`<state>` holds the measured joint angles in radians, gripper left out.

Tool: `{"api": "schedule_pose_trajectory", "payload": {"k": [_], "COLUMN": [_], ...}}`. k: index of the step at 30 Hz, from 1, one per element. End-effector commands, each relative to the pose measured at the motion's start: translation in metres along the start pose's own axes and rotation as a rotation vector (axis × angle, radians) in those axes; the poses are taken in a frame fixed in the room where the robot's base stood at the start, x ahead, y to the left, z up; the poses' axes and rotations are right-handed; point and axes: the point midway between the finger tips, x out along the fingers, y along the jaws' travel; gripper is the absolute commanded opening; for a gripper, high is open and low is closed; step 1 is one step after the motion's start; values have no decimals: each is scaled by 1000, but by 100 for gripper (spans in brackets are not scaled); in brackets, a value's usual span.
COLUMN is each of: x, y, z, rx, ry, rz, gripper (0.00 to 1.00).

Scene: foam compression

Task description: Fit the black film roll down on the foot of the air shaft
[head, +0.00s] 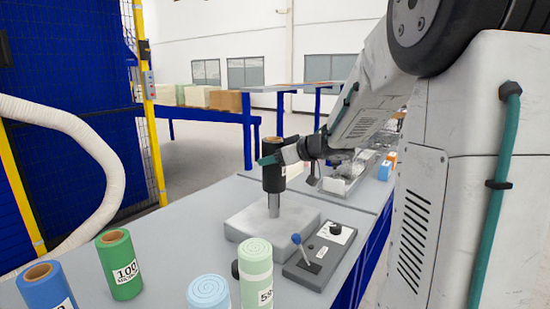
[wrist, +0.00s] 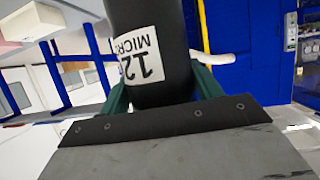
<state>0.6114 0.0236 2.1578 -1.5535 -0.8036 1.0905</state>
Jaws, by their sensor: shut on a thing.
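The black film roll (head: 274,178) is upright in my gripper (head: 271,160), above the grey base block. In the wrist view the black roll (wrist: 148,50) carries a white label, and the green fingers of my gripper (wrist: 160,92) close on both its sides. The air shaft (head: 274,204) is a short grey metal post standing on the base block (head: 262,232). The roll's lower end is at the shaft's upper part in the head view. I cannot tell whether the shaft is inside the roll's core or behind it.
A control box with a blue-knobbed lever (head: 320,258) sits right of the base. A green roll (head: 120,264), a blue roll (head: 46,288), a pale green foam roll (head: 255,272) and a light blue foam roll (head: 208,291) stand in front. A white hose (head: 85,135) hangs at left.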

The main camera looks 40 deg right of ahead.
Motion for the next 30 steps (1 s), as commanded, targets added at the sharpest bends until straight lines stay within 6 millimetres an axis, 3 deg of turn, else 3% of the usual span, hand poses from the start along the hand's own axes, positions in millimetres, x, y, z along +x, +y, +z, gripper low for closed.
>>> {"api": "schedule_pose_trajectory", "payload": {"k": [30], "x": [12], "y": [0], "z": [28], "rx": [1], "ry": [0], "rz": [-1], "gripper": [30]}}
